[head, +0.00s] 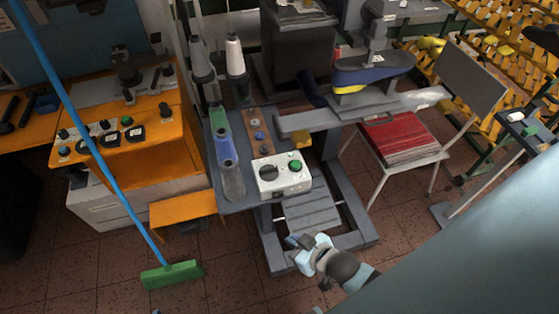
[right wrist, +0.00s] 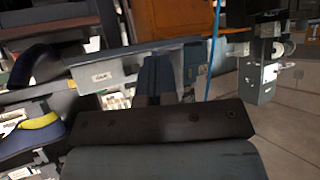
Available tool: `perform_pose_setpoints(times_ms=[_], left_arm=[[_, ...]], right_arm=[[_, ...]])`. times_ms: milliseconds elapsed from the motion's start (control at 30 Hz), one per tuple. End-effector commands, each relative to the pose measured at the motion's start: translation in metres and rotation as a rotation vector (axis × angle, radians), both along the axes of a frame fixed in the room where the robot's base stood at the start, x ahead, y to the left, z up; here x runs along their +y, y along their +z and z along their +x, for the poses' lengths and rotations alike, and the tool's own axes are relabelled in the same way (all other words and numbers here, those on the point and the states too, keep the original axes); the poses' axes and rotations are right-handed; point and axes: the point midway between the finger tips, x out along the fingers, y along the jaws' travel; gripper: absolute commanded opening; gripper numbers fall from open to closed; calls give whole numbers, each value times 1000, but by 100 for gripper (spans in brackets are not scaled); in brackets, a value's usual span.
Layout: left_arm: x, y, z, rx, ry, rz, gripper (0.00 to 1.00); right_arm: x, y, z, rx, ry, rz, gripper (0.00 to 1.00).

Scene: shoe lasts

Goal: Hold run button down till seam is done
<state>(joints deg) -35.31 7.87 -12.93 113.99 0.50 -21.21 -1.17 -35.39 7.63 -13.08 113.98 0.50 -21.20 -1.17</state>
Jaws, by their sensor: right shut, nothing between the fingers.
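A white control box (head: 282,178) stands on the grey machine table. It has a green button (head: 294,166) and a dark round dial (head: 268,172) on top. Which button is the run button I cannot read. A machine arm (head: 310,121) reaches right to a dark blue and yellow shoe form (head: 372,72). My right gripper (head: 302,242) is below and in front of the box, clear of the green button. Its fingers also show in the right wrist view (right wrist: 157,78), shut and empty. My left gripper is out of view.
Thread cones (head: 235,55) stand at the table's back. An orange console (head: 128,135) with knobs is at the left, behind a green broom (head: 172,273) with a blue handle. A chair (head: 400,135) holding red sheets is at the right. The tiled floor in front is mostly clear.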

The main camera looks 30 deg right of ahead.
Motion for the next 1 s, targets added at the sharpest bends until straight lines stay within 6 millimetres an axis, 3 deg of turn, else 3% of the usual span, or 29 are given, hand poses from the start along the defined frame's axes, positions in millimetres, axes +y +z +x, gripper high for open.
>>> perform_pose_setpoints(times_ms=[433,533,667,800,1000], left_arm=[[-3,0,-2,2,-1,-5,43],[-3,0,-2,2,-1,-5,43],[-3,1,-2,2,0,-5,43],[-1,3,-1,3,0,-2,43],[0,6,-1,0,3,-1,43]], right_arm=[[-2,0,0,1,2,-4,0],[-1,5,10,-4,18,16,0],[1,23,44,-7,71,101,0],[-3,56,95,43,162,221,0],[-39,107,149,220,229,323,0]])
